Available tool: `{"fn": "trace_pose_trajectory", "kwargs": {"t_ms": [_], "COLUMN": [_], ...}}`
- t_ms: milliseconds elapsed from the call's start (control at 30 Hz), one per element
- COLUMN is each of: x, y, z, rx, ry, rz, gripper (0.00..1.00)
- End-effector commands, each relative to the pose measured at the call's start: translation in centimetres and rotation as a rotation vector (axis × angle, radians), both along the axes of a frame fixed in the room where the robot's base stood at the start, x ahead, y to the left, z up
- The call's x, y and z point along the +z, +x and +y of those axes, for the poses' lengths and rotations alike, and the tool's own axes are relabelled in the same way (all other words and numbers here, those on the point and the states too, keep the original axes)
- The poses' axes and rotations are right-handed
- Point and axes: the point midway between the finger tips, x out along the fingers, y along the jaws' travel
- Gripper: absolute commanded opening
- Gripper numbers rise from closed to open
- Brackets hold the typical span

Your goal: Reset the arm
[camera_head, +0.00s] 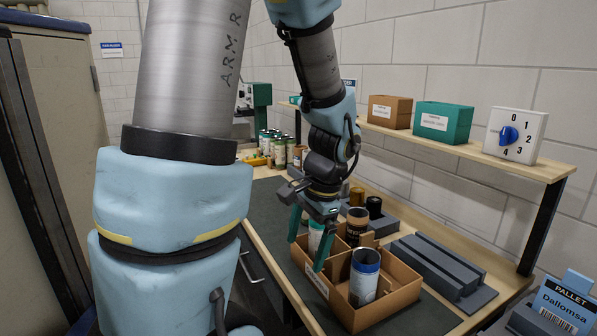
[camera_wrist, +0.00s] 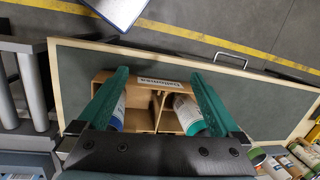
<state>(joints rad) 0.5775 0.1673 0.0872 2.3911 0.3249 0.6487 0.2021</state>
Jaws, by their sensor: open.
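My gripper (camera_head: 306,255) has two teal fingers spread apart and points down over a divided cardboard box (camera_head: 400,297) on the workbench. The wrist view also shows the gripper (camera_wrist: 159,74), with nothing held between its fingers. A white can with a blue band (camera_head: 363,280) stands in the near compartment of the box. A teal-and-white can (camera_head: 315,234) stands in the box behind the fingers and is partly hidden. A dark-and-tan can (camera_head: 356,228) stands toward the far side. In the wrist view, the box (camera_wrist: 142,120) shows a printed label, with can sides partly covered by the fingers.
A grey grooved rack (camera_head: 437,265) lies right of the box. A shelf (camera_head: 470,151) above holds a brown box (camera_head: 390,112), a teal box (camera_head: 443,123) and a white dial panel (camera_head: 515,135). Several cans (camera_head: 277,147) stand at the far end. A pallet sign (camera_head: 567,303) is at lower right.

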Motion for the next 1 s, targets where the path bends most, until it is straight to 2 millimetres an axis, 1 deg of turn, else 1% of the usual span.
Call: {"fn": "trace_pose_trajectory", "kwargs": {"t_ms": [33,100,200,400,567,600,767,1000], "x": [0.1,0.2,0.4,0.9,1.3,-0.2,-3.1,-7.7], "y": [0.1,0.2,0.4,0.7,0.9,0.8,0.4,-0.4], "z": [1.3,2.6,4.0,6.6,8.6,8.4,8.2,8.1], "rx": [0.113,0.252,0.413,0.67,0.846,0.841,0.836,0.839], "ry": [-0.051,-0.113,-0.182,-0.28,-0.34,-0.337,-0.325,-0.305], "rz": [-0.022,-0.054,-0.097,-0.176,-0.238,-0.23,-0.208,-0.172], "gripper": [1.0,1.0,1.0,1.0,1.0,1.0,1.0,1.0]}}
